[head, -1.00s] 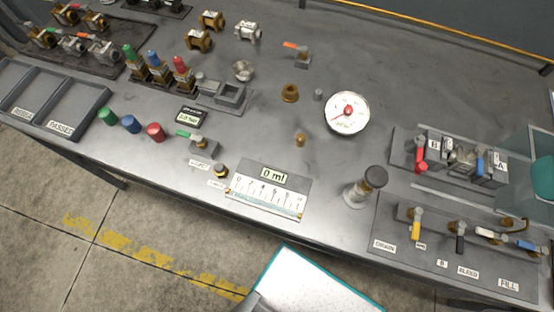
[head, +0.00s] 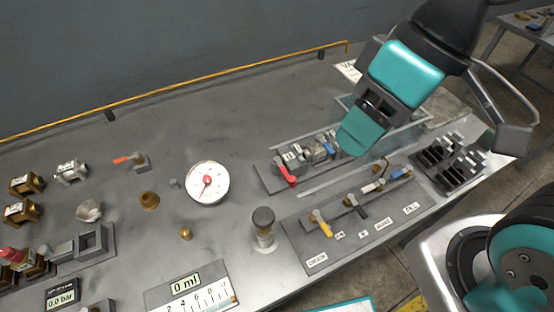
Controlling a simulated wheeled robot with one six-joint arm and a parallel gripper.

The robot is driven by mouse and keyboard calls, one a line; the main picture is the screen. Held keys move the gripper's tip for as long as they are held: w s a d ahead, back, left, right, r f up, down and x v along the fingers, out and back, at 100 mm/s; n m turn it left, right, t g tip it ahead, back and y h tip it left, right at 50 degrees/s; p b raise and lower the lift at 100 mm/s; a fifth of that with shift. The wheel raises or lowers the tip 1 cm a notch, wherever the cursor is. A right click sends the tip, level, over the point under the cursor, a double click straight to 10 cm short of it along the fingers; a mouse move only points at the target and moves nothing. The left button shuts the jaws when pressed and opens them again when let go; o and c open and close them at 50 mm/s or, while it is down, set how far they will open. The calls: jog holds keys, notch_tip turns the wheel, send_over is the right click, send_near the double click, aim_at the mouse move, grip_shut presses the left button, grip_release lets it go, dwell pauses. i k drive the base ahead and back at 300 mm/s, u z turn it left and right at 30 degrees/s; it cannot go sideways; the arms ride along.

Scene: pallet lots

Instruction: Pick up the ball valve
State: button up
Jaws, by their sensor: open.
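Several valves are in the head view, and I cannot tell which one is the ball valve meant. A small valve with an orange lever (head: 135,160) stands alone on the bench, left of the gauge. A silver valve body (head: 71,172) and two brass ones (head: 27,184) with white labels sit at the far left. Lever valves with red, yellow, white and blue handles are on the right-hand panels. My gripper (head: 361,132) is at the upper right, above the rear valve panel (head: 268,180), open, with no object visible in it. Its fingertips are partly hidden.
A round white gauge (head: 208,183), a dark-capped cylinder (head: 264,228) and small brass fittings (head: 149,200) stand mid-bench. A clear-walled tank (head: 410,140) and a black rack (head: 450,160) are at the right. A yellow pipe (head: 200,90) runs along the back. The bench behind the gauge is clear.

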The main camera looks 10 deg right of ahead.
aim_at(313, 151)
jog(key=k, duration=1.05)
jog(key=z, duration=0.8)
jog(key=i, duration=0.95)
jog(key=u, duration=0.5)
jog(key=i, duration=0.5)
jog(key=u, duration=0.4)
